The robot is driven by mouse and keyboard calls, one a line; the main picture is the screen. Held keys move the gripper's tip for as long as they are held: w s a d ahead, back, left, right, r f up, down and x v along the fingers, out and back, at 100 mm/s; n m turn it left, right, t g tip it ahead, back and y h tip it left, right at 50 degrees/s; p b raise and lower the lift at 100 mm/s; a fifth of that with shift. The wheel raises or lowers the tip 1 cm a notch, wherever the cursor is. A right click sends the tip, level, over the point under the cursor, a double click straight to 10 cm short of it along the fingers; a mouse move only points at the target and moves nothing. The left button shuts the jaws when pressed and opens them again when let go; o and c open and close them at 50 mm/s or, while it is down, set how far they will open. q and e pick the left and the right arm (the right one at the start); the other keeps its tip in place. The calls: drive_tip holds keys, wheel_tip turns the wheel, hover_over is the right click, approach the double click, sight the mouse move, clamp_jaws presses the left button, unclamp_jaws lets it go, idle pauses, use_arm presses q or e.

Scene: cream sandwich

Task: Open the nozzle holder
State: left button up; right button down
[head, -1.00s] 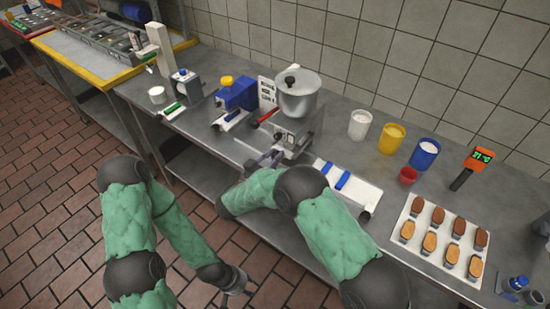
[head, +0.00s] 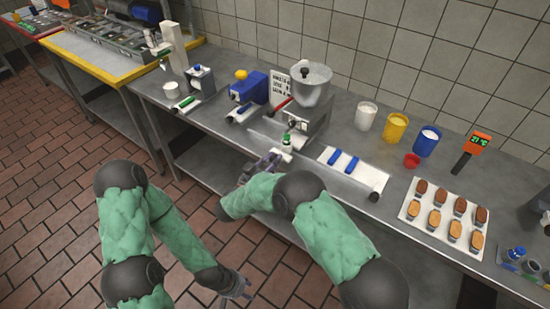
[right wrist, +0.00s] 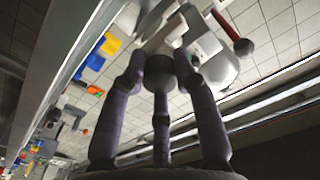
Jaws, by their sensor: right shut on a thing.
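The filling machine (head: 300,122) stands on the metal counter with a steel hopper (head: 313,88) on top. At its front a pale nozzle holder (head: 282,153) juts out toward me, with a small green-and-white piece (head: 287,138) upright on it. My right gripper (head: 264,166) is at the near end of this holder. In the right wrist view its fingers (right wrist: 159,75) close around a grey rounded end (right wrist: 158,68) below a pale bracket (right wrist: 160,35). My left gripper (head: 240,288) hangs low over the floor, away from the counter; its fingers are too small to judge.
A white tray with blue bars (head: 345,165) lies right of the machine. White (head: 366,117), yellow (head: 396,128) and blue (head: 427,142) containers and a small red cup (head: 412,160) stand farther right. A blue device (head: 248,88) stands to the left.

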drive_tip(key=shift+s+a+f, duration=0.4)
drive_tip(key=shift+s+a, duration=0.05)
drive_tip(key=shift+s, duration=0.3)
drive_tip(key=c, duration=0.9)
unclamp_jaws()
drive_tip(key=shift+w, duration=0.1)
drive_tip(key=shift+c, duration=0.2)
drive_tip(key=shift+r, duration=0.15)
wheel_tip(320, 180, up, 10)
